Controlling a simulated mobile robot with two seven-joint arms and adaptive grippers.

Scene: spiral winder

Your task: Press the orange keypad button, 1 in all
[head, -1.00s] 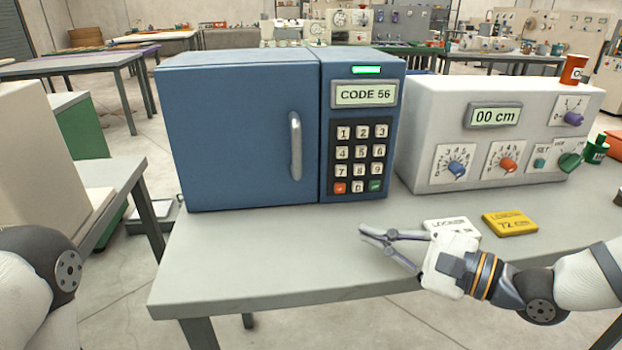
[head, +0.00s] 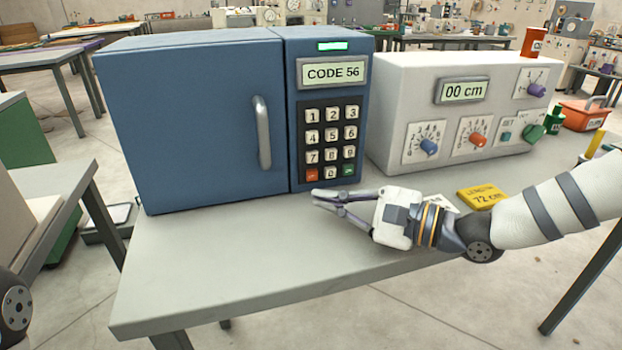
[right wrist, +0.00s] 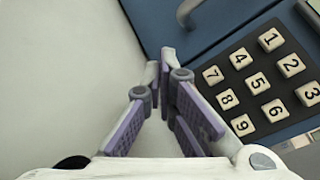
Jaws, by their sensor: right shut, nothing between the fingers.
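The keypad (head: 331,144) is on the right front of a blue cabinet (head: 190,120), under a display (head: 332,72) reading CODE 56. The orange button (head: 312,174) is at the keypad's bottom left, left of the 0 key and a green button (head: 348,170). My right gripper (head: 316,198) is shut and empty, just below and in front of the orange button, with a small gap seeming to remain. In the right wrist view my fingertips (right wrist: 160,62) are beside the number keys (right wrist: 262,82); the orange button is hidden there. My left gripper is out of view.
A white box (head: 450,115) with dials and a 00 cm display stands right of the cabinet. A yellow LENGTH 72 cm plate (head: 481,198) and a partly hidden white plate (head: 441,202) lie behind my right arm. The grey table's (head: 220,270) front left is clear.

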